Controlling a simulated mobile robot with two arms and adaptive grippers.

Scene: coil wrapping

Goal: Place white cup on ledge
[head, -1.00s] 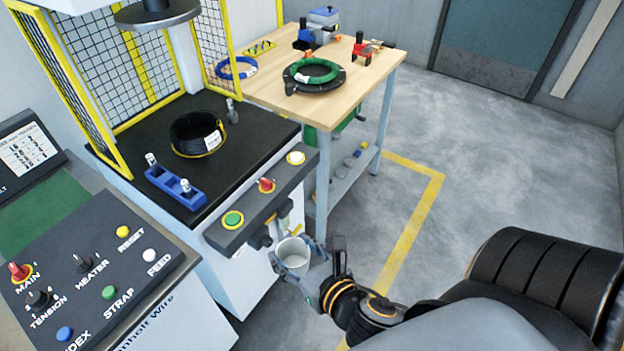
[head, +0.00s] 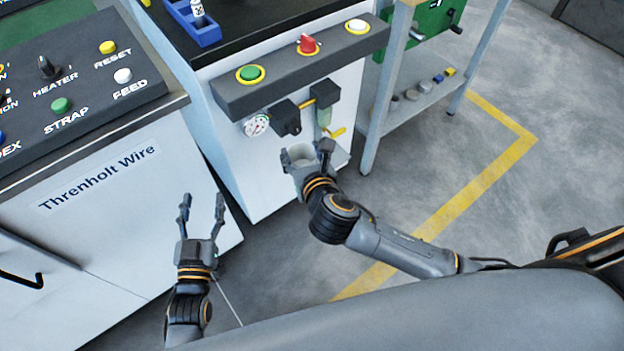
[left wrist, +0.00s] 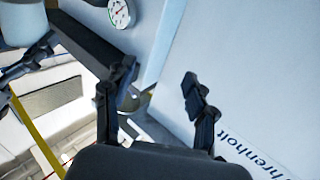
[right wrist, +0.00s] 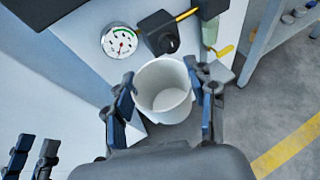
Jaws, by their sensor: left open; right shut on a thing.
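The white cup (head: 303,160) is upright and looks empty. My right gripper (head: 306,152) is shut on it, one finger on each side, in front of the machine's white front panel. In the right wrist view the cup (right wrist: 163,90) sits between the fingers (right wrist: 162,98). A pale ledge-like surface (head: 341,160) shows low on the panel beside the cup, partly hidden by my gripper; I cannot tell if the cup touches it. My left gripper (head: 202,205) is open and empty, lower left of the cup. Its fingers (left wrist: 158,92) are spread in the left wrist view.
A pressure gauge (head: 257,125) and a black valve fitting (head: 287,118) are on the panel above the cup. A button bar (head: 300,68) juts out over them. The control console (head: 80,130) stands left. A workbench leg (head: 375,125) is to the right, with open floor beyond.

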